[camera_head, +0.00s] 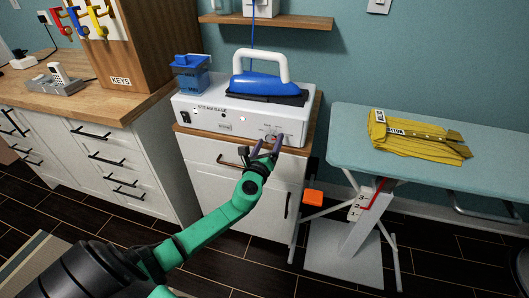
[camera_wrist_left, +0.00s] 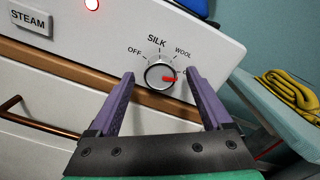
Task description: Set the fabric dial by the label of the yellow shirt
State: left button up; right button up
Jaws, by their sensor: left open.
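The fabric dial (camera_wrist_left: 154,84) is a round knob on the white steam base's front, also seen in the head view (camera_head: 271,138). Its red pointer points right, past WOOL, towards a label mostly hidden by a finger. OFF, SILK and WOOL are readable around it. My left gripper (camera_head: 265,146) is open, its purple fingers on either side of the dial in the left wrist view (camera_wrist_left: 160,74); I cannot tell whether they touch it. The yellow shirt (camera_head: 425,144) lies folded on the ironing board. Its small label (camera_head: 397,131) is too small to read surely. My right gripper is not in view.
The steam base (camera_head: 205,112) carries a blue iron (camera_head: 268,84) and a blue tank (camera_head: 192,76), on a white cabinet (camera_head: 225,175). A red light glows on its front. The pale ironing board (camera_head: 355,130) stands to the right. A counter (camera_head: 110,103) is at left.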

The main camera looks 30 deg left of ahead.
pick_arm(q)
jog(key=v, duration=1.4)
jog(key=shift+b, duration=0.45)
